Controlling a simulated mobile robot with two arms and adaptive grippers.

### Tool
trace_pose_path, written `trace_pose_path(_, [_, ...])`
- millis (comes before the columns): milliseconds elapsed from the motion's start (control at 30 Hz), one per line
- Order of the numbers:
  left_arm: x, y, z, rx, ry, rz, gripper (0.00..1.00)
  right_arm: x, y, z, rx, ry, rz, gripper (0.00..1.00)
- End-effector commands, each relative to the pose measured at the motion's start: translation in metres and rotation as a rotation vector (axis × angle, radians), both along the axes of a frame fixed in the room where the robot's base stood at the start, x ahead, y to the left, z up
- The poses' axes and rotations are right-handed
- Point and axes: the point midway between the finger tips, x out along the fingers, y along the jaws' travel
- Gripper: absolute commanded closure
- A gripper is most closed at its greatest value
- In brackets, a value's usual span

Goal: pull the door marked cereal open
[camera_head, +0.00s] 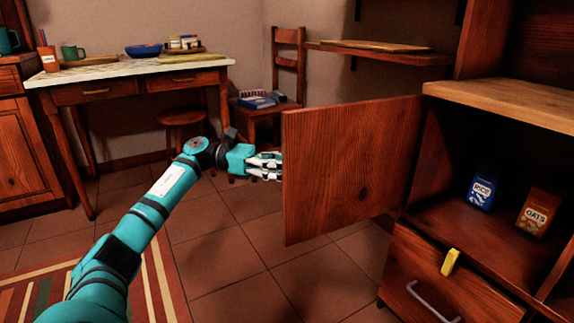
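A wooden cabinet door (350,165) stands swung open from the cabinet at the right, showing a plain face. No cereal marking shows on it. My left gripper (278,167) is at the free left edge of this door, with its pale fingers at or just behind the edge. Whether the fingers are closed on anything is hidden or too small to tell. The open compartment (445,188) holds a blue rice packet (481,193) and a brown oats packet (537,212). My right gripper is out of view.
A drawer with a grey handle (433,301) and a yellow piece (450,262) at its top edge is below the compartment. A table (120,69), a stool (183,118) and a chair (290,50) stand behind.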

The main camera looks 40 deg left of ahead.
Motion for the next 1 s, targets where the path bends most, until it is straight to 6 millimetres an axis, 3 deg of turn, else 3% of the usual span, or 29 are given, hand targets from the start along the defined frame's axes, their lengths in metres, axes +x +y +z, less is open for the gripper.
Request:
trace_pose_path(500, [-0.044,0.089,0.001,0.0,0.0,0.006,0.66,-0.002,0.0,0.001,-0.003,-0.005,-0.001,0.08])
trace_pose_path(700, [-0.051,0.103,0.0,0.0,0.001,0.004,0.66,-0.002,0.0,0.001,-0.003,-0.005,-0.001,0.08])
trace_pose_path(1000, [-0.052,0.103,0.0,0.001,0.0,0.002,0.66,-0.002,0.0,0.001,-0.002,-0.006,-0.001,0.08])
